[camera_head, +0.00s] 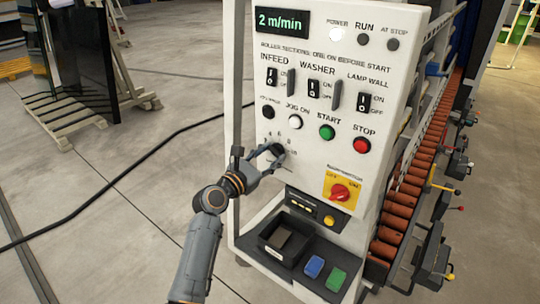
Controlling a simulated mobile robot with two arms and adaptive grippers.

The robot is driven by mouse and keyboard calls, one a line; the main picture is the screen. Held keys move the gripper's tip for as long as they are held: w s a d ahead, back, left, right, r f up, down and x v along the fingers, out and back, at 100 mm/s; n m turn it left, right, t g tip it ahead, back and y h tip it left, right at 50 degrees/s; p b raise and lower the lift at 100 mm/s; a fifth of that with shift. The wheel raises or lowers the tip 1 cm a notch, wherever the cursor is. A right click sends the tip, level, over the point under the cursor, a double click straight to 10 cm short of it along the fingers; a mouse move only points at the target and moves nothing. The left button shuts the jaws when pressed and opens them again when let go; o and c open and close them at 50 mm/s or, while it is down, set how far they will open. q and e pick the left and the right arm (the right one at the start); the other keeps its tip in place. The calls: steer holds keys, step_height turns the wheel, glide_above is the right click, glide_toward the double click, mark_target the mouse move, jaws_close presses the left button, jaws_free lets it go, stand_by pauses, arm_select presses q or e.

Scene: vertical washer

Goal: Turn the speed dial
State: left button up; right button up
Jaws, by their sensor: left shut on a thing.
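The speed dial (279,149) is a small dark knob with numbers around its upper side, low on the left of the white control panel (312,190). My left gripper (271,158) is at the dial, its fingers closed around it. The fingers partly hide the dial and its scale, so I cannot read where it points. The green display (282,21) at the top reads 2 m/min. My right gripper is not in view.
A shelf (262,267) juts out below. Orange rollers (400,210) run behind on the right. A black cable crosses the floor.

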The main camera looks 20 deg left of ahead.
arm_select(q)
steer(key=m, duration=0.5)
steer(key=m+b, duration=0.1)
steer(key=m, duration=0.4)
steer(key=shift+d+f+m, duration=0.1)
steer(key=shift+f+m, duration=0.05)
steer(key=shift+m, duration=0.25)
steer(key=m+b, duration=0.1)
steer(key=m, duration=0.5)
steer(key=shift+f, duration=0.1)
steer(key=m, duration=0.5)
steer(key=shift+f+b, duration=0.1)
steer(key=shift+b, duration=0.3)
steer(key=o, duration=1.1)
steer(key=shift+o, duration=0.2)
